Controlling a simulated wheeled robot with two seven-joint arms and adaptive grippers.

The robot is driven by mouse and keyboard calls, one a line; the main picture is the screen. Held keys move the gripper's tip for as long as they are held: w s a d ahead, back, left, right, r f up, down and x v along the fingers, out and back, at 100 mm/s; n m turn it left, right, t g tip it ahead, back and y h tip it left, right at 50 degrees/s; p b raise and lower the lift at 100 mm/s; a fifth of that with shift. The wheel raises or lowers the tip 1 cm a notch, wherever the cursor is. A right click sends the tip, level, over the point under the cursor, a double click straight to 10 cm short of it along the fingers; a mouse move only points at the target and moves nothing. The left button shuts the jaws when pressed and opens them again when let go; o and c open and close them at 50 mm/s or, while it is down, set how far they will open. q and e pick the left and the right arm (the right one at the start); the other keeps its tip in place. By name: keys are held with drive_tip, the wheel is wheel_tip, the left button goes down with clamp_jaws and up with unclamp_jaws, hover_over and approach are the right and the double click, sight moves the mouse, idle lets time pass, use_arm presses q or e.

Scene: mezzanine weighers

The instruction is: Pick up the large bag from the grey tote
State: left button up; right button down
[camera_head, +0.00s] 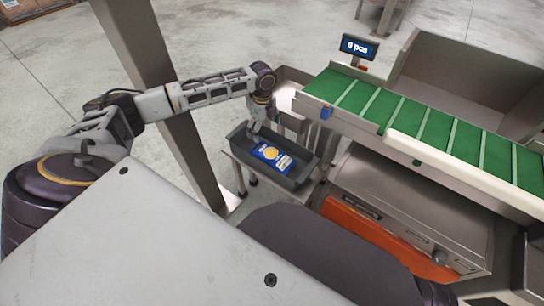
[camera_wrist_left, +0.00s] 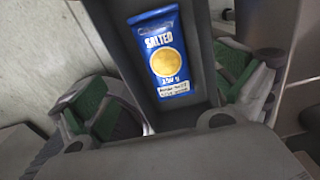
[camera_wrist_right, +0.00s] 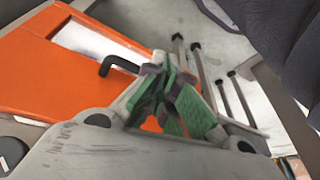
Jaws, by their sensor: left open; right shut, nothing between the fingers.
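A blue bag (camera_head: 272,157) with a yellow round picture lies in the grey tote (camera_head: 305,172) on a small stand. In the left wrist view the bag (camera_wrist_left: 160,52) shows the word "SALTED" and lies along the floor of the grey tote (camera_wrist_left: 200,45). My left gripper (camera_head: 255,132) is at the tote's left end, just above it. Its green-padded fingers (camera_wrist_left: 165,100) are spread wide on either side of the bag, open and empty. My right gripper (camera_wrist_right: 168,95) is shut and empty in the right wrist view, away from the tote.
A green cleated conveyor (camera_head: 440,130) runs behind and right of the tote. A display (camera_head: 360,47) reads "6 pcs". An orange-fronted machine (camera_head: 370,235) stands below the conveyor. A steel post (camera_head: 170,110) rises left of the tote.

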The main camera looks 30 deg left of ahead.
sight(265, 149)
use_arm(q)
drive_tip(key=shift+f, duration=0.1)
wheel_tip(265, 149, down, 3)
drive_tip(key=shift+f+b, duration=0.15)
drive_tip(key=shift+b, duration=0.45)
wheel_tip(265, 149, down, 4)
drive_tip(key=shift+b, duration=0.7)
drive_tip(key=shift+f, duration=0.65)
use_arm(e)
drive_tip(key=shift+t+y, duration=0.5)
drive_tip(key=x, duration=0.4)
drive_tip(key=shift+s+a+f, duration=0.3)
drive_tip(key=shift+a+f, duration=0.1)
drive_tip(key=shift+a, duration=0.05)
